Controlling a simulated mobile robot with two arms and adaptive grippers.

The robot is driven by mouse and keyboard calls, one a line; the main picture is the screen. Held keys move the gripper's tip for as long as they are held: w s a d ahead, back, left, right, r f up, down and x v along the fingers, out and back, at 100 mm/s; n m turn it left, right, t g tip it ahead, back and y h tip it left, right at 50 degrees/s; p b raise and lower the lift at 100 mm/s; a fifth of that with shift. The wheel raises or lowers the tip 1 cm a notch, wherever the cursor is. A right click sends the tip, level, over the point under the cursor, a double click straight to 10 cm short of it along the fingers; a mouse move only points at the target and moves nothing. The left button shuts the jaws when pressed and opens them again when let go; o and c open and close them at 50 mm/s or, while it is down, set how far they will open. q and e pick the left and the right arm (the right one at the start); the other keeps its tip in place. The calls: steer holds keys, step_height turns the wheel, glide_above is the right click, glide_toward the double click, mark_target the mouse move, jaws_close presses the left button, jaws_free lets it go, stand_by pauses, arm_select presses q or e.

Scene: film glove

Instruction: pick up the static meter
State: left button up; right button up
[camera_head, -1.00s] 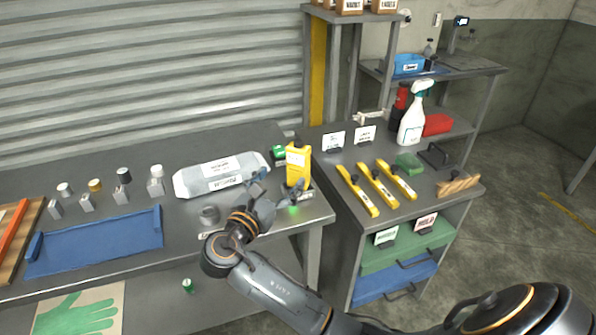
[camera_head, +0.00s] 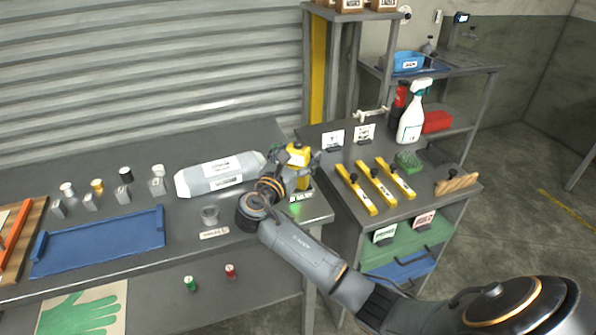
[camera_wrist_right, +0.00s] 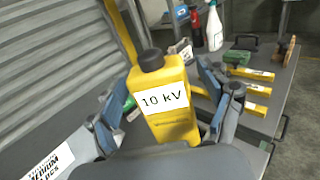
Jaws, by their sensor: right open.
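The static meter looks to be the yellow box-shaped device (camera_head: 298,152) with a dark knob on top, at the right end of the long table. In the right wrist view the yellow device (camera_wrist_right: 170,122) stands upright with a white "10 kV" label. My right gripper (camera_head: 301,165) is around it, its arm coming from the lower right. In the right wrist view the blue-padded fingers (camera_wrist_right: 165,112) are spread on both sides of the device, with gaps visible. My left gripper is not in view.
The side bench (camera_head: 330,160) holds several yellow tools (camera_head: 376,185) and a spray bottle (camera_head: 411,122). A blue tray (camera_head: 100,240) lies at left.

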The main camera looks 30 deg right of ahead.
steer(key=shift+c, duration=0.4)
jaws_close()
